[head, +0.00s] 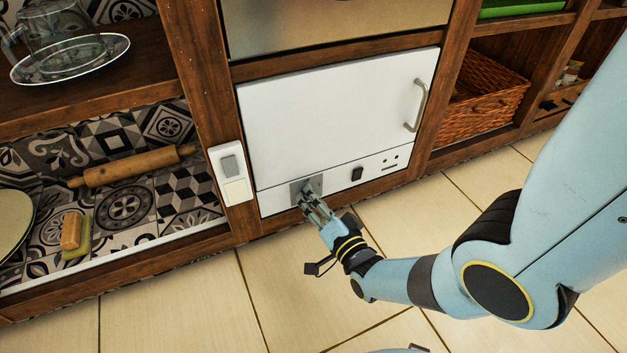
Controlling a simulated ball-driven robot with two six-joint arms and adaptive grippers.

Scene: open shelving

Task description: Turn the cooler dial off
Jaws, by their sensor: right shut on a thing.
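The cooler (330,120) is a white front set in the wooden shelving, with a metal handle at its right side. Along its lower edge runs a control strip with a grey square plate (296,189) at the left. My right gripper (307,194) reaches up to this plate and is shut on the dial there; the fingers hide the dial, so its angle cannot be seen. A black switch (357,174) sits on the strip to the right. My left gripper is not in view.
A white wall switch (231,175) is on the wooden post left of the cooler. A rolling pin (130,166) lies on the left shelf, with a glass cup on a plate (70,60) above. A wicker basket (487,100) stands at right. The tiled floor in front is clear.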

